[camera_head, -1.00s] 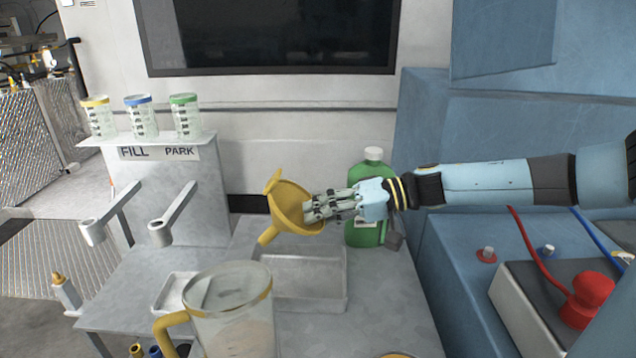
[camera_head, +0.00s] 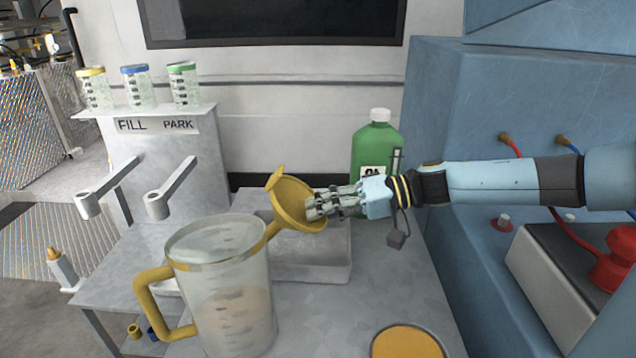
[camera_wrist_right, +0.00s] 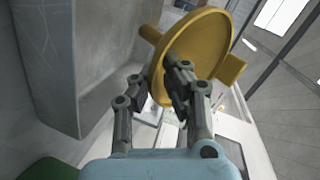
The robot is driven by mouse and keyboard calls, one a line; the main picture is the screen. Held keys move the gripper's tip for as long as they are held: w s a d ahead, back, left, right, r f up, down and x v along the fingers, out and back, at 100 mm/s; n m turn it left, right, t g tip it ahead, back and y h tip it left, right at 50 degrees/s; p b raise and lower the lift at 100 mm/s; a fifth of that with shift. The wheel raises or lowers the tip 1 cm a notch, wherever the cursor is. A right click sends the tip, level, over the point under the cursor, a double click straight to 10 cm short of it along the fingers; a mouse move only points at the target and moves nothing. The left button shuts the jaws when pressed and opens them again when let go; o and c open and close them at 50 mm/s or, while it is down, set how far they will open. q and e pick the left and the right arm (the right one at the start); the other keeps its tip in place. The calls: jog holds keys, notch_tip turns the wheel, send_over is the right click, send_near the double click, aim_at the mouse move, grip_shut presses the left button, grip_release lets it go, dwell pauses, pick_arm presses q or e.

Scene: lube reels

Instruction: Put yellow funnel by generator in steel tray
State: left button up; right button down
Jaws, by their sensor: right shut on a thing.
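The yellow funnel (camera_head: 292,203) is held above the table, tilted, with its spout pointing down and left. My right gripper (camera_head: 318,207) is shut on the funnel's rim. The right wrist view shows the funnel (camera_wrist_right: 208,48) between the fingers (camera_wrist_right: 160,85), its wide mouth turned partly to the camera. The steel tray (camera_head: 335,272) lies on the table below the funnel. The funnel appears above the tray, with a gap I cannot measure. The tray's left part is hidden by a clear jug. My left gripper is not in view.
The large jug (camera_head: 225,290) with a yellow handle stands at the front left, close to the spout in the picture. A green bottle (camera_head: 372,145) stands behind my right gripper. An orange-topped round container (camera_head: 407,345) is at the front. Two grey reel arms (camera_head: 170,190) stick out at left.

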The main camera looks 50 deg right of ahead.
jog(key=shift+w+f, duration=0.1)
jog(key=shift+f, duration=0.7)
jog(key=c, duration=1.4)
grip_release()
jog(key=v, duration=1.2)
